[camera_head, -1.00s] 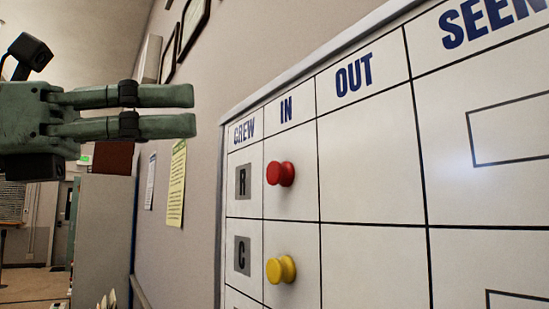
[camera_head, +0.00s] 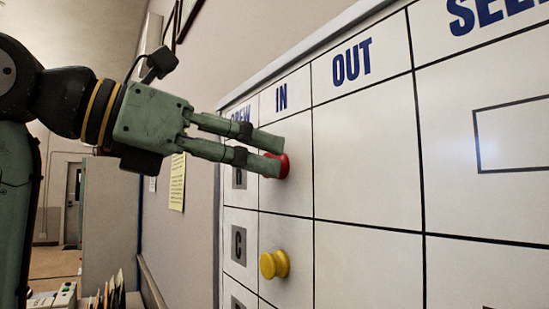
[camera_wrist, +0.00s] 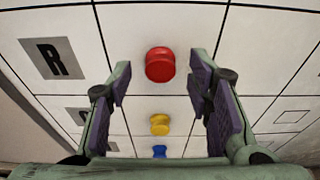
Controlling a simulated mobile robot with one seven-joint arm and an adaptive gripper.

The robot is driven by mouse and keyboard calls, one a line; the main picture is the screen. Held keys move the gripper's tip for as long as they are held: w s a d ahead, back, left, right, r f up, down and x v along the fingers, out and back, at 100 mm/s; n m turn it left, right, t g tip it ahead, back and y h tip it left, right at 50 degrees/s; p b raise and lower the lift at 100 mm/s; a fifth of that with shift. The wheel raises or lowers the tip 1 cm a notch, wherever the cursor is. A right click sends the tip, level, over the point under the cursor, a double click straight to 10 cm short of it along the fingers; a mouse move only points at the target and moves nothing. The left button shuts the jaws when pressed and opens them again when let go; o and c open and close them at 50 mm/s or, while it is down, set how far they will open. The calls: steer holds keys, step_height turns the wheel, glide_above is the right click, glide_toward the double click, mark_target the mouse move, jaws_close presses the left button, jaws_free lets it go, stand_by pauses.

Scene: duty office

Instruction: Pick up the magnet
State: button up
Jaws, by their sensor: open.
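A red magnet (camera_head: 284,165) sits on the whiteboard in the IN column, in row R. It also shows in the wrist view (camera_wrist: 160,64), ahead of and between my fingers. A yellow magnet (camera_head: 274,264) sits below it in row C. A blue magnet (camera_wrist: 159,151) shows lower still in the wrist view. My gripper (camera_head: 282,156) is open, with its fingertips beside the red magnet and partly covering it in the head view. The wrist view shows gaps between the red magnet and both fingers (camera_wrist: 160,85). Whether the fingertips reach around it is hard to tell.
The whiteboard (camera_head: 365,165) has CREW, IN, OUT and SEEN headings and fills the right side. A yellow paper (camera_head: 177,182) hangs on the wall. Folders (camera_head: 112,295) stand at lower left. The OUT cells are bare.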

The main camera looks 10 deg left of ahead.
steer(key=shift+x, duration=0.85)
steer(key=shift+r, duration=0.1)
steer(key=c, duration=0.9)
steer(key=shift+r, duration=0.15)
